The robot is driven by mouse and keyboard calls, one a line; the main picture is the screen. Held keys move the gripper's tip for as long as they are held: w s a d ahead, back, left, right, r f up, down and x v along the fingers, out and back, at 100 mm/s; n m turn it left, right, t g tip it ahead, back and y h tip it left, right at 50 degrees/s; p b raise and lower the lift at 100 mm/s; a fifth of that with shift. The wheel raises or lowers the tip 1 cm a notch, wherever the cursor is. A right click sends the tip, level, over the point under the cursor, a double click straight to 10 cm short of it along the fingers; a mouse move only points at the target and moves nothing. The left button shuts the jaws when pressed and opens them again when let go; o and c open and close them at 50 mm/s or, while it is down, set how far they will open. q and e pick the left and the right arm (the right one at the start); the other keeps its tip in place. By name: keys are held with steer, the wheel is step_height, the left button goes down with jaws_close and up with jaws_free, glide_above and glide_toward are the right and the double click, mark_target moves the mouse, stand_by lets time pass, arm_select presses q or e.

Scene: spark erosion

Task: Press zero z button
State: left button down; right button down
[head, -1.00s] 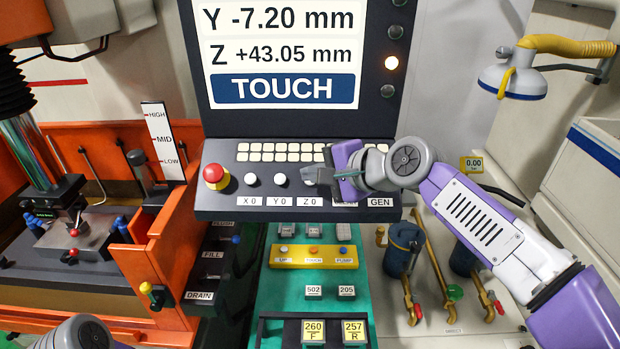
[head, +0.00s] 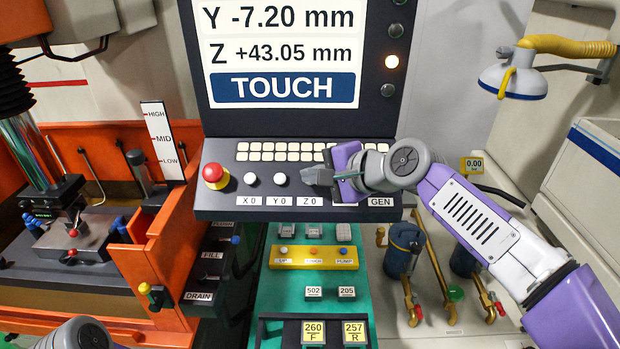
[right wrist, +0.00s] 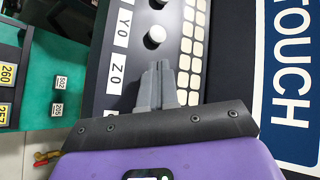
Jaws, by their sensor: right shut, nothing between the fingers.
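The Z0 label (head: 309,201) is on the dark control panel (head: 225,205); it also shows in the right wrist view (right wrist: 117,75). The button above it is hidden behind my right gripper. White buttons stand above the X0 label (head: 250,179) and the Y0 label (head: 279,179). My right gripper (head: 304,175) is shut and empty, its fingertips over the Z0 spot. In the right wrist view its fingertips (right wrist: 158,67) are just below the Y0 button (right wrist: 155,37). I cannot tell whether they touch anything. The screen (head: 285,55) reads Z +43.05 mm. My left gripper is out of view.
A red emergency knob (head: 213,174) stands left of the buttons. Rows of small cream keys (head: 268,152) lie behind them. An orange machine tank (head: 155,250) is at left, and a green panel (head: 315,265) with more buttons is below.

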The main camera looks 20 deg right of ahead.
steer(key=shift+w+f, duration=0.15)
steer(key=shift+f, duration=0.15)
steer(key=shift+r, duration=0.15)
stand_by(0.5)
steer(key=shift+s+r+p, duration=0.4)
steer(key=shift+r+p, duration=0.1)
steer(key=shift+r, duration=0.1)
steer(key=s+r+p, duration=0.1)
steer(key=r+p, duration=0.1)
steer(key=s+a+r+p, duration=0.1)
steer(key=r+p, duration=0.1)
steer(key=shift+s, duration=0.35)
stand_by(0.6)
